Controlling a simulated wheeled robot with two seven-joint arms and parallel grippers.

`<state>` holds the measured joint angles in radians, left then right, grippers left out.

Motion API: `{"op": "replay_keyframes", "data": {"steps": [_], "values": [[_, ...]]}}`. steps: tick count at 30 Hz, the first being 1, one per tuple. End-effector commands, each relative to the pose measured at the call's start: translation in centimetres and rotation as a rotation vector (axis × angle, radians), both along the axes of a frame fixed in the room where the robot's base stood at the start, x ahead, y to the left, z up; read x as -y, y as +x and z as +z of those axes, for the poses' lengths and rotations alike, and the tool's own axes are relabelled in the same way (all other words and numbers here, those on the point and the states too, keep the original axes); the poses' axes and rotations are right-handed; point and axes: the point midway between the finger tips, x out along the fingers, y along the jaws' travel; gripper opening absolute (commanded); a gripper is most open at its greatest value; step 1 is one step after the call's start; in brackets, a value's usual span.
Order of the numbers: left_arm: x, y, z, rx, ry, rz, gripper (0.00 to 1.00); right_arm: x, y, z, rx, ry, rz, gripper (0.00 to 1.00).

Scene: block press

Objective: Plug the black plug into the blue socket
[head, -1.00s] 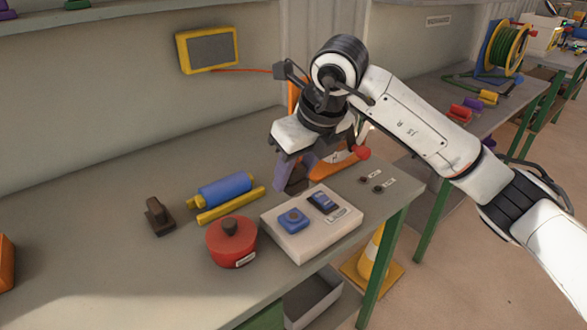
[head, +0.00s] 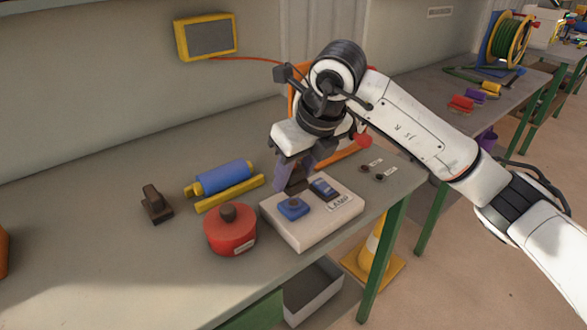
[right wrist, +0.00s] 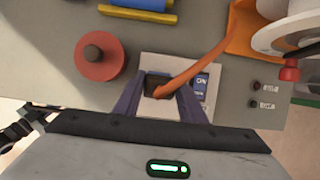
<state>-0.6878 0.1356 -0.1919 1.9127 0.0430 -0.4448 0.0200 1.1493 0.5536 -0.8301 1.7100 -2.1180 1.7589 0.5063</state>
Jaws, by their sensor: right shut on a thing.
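The blue socket (head: 292,209) sits on a white board (head: 305,236) near the front edge of the bench. My right gripper (head: 293,182) is above the back part of the board, just behind the socket. In the right wrist view, my right gripper (right wrist: 157,92) is shut on the black plug (right wrist: 157,80), and an orange cord (right wrist: 190,72) runs from it. The plug hides the socket there. I cannot tell whether plug and socket touch. My left gripper is not in view.
A blue switch (head: 325,189) sits beside the socket, with a LAMP label. A red pot (head: 230,236) stands close left of the board. A blue roller (head: 224,178), a yellow bar (head: 230,194) and a brown block (head: 157,207) lie further left. The left bench is mostly clear.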

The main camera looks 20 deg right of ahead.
Motion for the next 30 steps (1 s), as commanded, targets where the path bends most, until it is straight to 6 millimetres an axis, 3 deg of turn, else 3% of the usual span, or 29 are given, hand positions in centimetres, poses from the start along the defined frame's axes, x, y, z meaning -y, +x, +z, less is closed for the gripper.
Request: {"op": "replay_keyframes", "data": {"steps": [7,30], "values": [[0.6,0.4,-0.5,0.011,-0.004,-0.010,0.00,0.0,0.0,-1.8,0.002,0.000,0.001,0.17],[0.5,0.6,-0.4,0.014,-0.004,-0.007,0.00,0.0,0.0,-2.0,0.004,-0.001,0.000,0.17]]}}
